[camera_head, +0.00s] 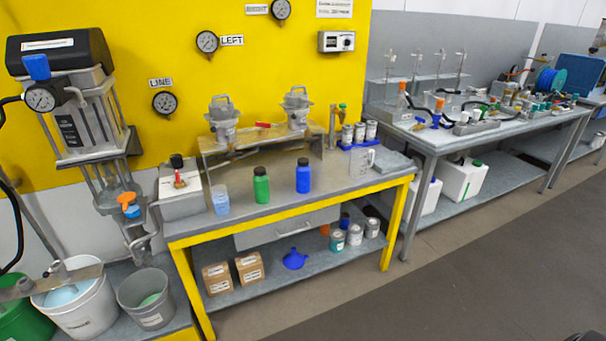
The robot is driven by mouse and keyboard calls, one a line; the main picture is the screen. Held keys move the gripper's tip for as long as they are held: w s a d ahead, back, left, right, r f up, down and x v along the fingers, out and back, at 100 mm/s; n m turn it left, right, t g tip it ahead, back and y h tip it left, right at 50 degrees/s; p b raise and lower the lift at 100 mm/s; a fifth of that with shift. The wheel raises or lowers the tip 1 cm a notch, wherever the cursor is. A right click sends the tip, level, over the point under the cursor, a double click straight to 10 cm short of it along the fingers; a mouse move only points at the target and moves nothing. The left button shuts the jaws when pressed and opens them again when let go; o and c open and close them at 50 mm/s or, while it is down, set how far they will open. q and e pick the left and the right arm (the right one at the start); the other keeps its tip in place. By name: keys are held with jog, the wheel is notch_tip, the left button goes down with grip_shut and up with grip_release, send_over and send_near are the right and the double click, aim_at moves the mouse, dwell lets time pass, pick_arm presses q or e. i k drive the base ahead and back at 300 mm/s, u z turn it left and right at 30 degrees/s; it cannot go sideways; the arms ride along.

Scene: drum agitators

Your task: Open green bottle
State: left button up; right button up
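The green bottle (261,188) stands upright on the yellow-framed workbench (340,190), near its front edge. Its dark cap is on. A blue bottle (303,178) with a dark cap stands upright to its right, a small gap apart. A clear bluish beaker (221,200) stands to its left. Neither of my grippers can be made out in the head view. A small dark shape shows at the bottom right edge, too cut off to identify.
A metal stand (218,160) with two grey devices stands behind the bottles. A grey box (182,194) with a red-handled valve is at left, a clear jug (361,163) at right. Buckets (147,299) stand at lower left. The floor (460,270) in front is clear.

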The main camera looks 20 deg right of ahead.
aim_at(260, 184)
jog(key=z, duration=2.05)
jog(key=i, duration=2.95)
jog(key=u, duration=3.55)
